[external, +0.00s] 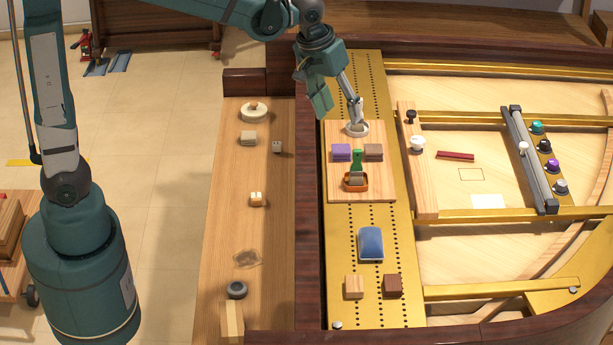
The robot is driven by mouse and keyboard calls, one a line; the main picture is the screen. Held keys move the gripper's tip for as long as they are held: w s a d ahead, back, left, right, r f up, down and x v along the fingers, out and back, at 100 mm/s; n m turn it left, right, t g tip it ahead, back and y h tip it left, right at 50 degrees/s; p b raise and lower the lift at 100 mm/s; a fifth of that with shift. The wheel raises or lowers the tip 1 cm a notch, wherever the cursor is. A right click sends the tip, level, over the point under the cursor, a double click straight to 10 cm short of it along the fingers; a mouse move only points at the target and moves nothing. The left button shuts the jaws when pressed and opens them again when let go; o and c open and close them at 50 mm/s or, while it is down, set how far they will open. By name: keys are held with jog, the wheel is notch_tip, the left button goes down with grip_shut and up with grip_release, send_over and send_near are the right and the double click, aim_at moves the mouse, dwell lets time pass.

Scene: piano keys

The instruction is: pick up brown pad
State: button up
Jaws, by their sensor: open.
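The brown pad (373,152) lies on a light wooden board (338,185), on the gold perforated plate. A purple pad (341,152) lies just left of it. My gripper (338,108) is open above the board's far edge, up and left of the brown pad and apart from it. Nothing shows between its fingers. The right finger is close to a white round piece (357,128) on the board; I cannot tell whether they touch.
A blue pad (370,244) and two wooden blocks (354,286) (393,286) lie nearer on the plate. A dark wooden rail (308,220) runs along the left.

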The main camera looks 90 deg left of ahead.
jog(key=w+a+f+n+g, duration=0.1)
jog(key=w+a+f+n, duration=0.1)
jog(key=w+a+f, duration=0.3)
jog(key=w+a+f+n+g, duration=0.1)
jog(key=w+a+f+n, duration=0.2)
jog(key=a, duration=0.5)
jog(key=n+g, duration=0.1)
jog(key=n, duration=0.2)
send_over(374, 148)
jog(key=shift+h, duration=0.4)
jog(key=shift+a+f, duration=0.15)
jog(key=shift+f, duration=6.2)
jog(key=shift+f, duration=0.1)
jog(key=shift+f, duration=1.2)
jog(key=shift+f, duration=0.1)
jog(key=shift+f+p, duration=0.35)
jog(key=shift+f, duration=2.15)
jog(key=c, duration=0.9)
